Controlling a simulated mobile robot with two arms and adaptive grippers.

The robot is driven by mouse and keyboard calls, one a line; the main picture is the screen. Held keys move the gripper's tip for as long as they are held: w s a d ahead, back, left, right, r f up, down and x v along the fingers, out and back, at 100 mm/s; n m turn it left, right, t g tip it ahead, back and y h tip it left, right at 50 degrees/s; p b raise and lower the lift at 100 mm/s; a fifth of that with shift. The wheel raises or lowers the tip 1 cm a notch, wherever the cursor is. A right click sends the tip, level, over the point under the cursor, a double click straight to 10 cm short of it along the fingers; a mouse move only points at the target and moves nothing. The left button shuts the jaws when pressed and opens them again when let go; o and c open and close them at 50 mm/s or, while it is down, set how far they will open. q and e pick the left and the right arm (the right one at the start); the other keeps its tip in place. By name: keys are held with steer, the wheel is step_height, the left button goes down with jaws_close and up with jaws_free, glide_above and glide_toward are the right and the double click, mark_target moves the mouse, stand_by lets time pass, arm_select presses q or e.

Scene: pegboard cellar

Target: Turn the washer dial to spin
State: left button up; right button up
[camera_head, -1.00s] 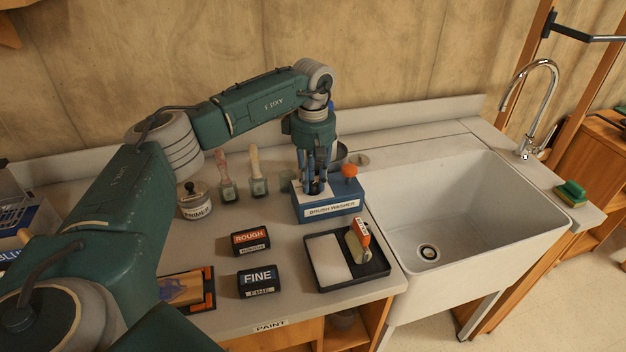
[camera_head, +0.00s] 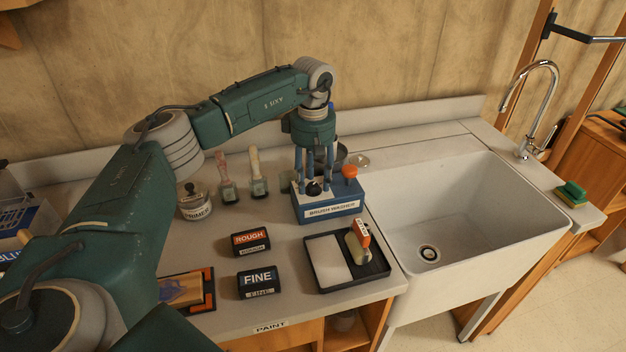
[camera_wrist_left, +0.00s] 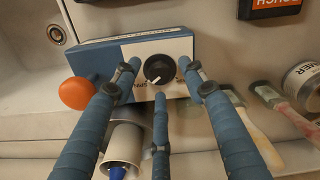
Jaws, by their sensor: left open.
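The brush washer (camera_head: 331,209) is a blue box with a pale top panel and an orange knob (camera_head: 350,171), standing on the counter left of the sink. Its black dial (camera_head: 314,188) also shows in the left wrist view (camera_wrist_left: 159,69). There its white pointer mark slants down and left, towards partly hidden small lettering beside the dial. My left gripper (camera_head: 315,182) points down over the dial, its blue fingers open and spread around it. In the left wrist view the fingers (camera_wrist_left: 162,78) show clear gaps to the dial. My right gripper is out of view.
A black tray (camera_head: 376,270) with a white pad and a brush lies in front of the washer. ROUGH (camera_head: 250,241) and FINE (camera_head: 259,281) blocks, a primer jar (camera_head: 194,203) and two brushes stand to the left. The sink (camera_head: 470,215) is to the right.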

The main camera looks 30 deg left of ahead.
mark_target(313, 185)
arm_select(q)
step_height(313, 185, up, 12)
steer(key=shift+f, duration=0.25)
stand_by(0.6)
